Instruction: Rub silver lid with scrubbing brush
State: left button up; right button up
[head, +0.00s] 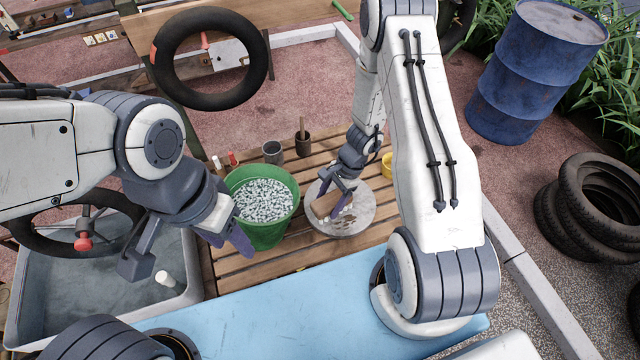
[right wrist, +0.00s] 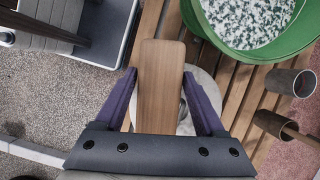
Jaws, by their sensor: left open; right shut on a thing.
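The silver lid (head: 362,214) is a round grey disc with darker smudges, lying on the slatted wooden surface; part of it also shows in the right wrist view (right wrist: 204,84). My right gripper (head: 334,207) is shut on the scrubbing brush (head: 322,206), directly over the lid. In the right wrist view the brush's plain wooden back (right wrist: 160,82) sits between the two purple fingers. Its bristles are hidden, so I cannot tell whether they touch the lid. My left gripper (head: 190,258) is open and empty, left of the lid and beside the green bucket.
The green bucket (head: 265,228) of pale pebbles stands close left of the lid. Behind are a grey cup (head: 273,152) and a brown pot with a handle (head: 303,143). A yellow cup (head: 387,165) is right of my right wrist. A grey basin (head: 60,285) is at left.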

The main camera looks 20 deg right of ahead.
jog(key=shift+w, duration=0.25)
jog(key=shift+d+f, duration=0.1)
jog(key=shift+f, duration=0.1)
jog(key=f+b, duration=0.3)
jog(key=shift+w+a+f, duration=0.15)
jog(key=shift+a+f, duration=0.05)
jog(key=shift+f, duration=0.05)
jog(key=shift+f+b, duration=0.35)
jog(key=shift+f, duration=0.15)
